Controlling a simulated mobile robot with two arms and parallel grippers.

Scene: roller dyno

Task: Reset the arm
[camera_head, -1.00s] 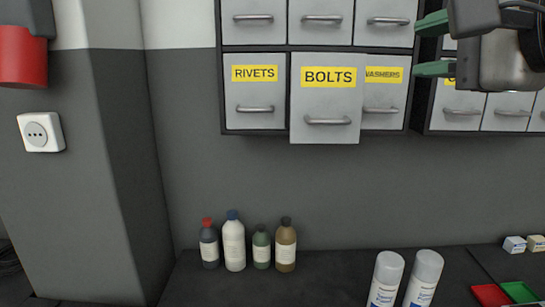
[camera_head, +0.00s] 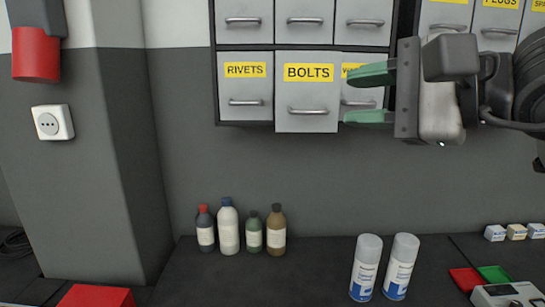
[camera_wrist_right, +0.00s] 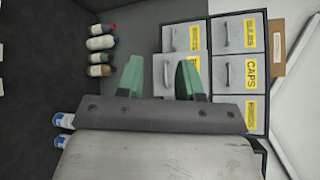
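My right gripper (camera_head: 348,97) comes in from the right in the head view. Its two green fingers are apart with nothing between them. It is in front of the WASHERS drawer (camera_head: 358,112), partly covering it and its yellow label. The BOLTS drawer (camera_head: 307,112) is just left of the fingertips and stands out a little from the cabinet. The RIVETS drawer (camera_head: 246,88) beside it looks shut. My left gripper is not in view.
Several bottles (camera_head: 229,230) stand at the back of the dark worktop (camera_head: 310,262). Two spray cans (camera_head: 367,268) stand nearer. Red and green trays (camera_head: 466,279) and small boxes (camera_head: 516,232) are at the right. A red object (camera_head: 97,296) is at the lower left. A wall pillar (camera_head: 115,180) has a socket (camera_head: 52,122).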

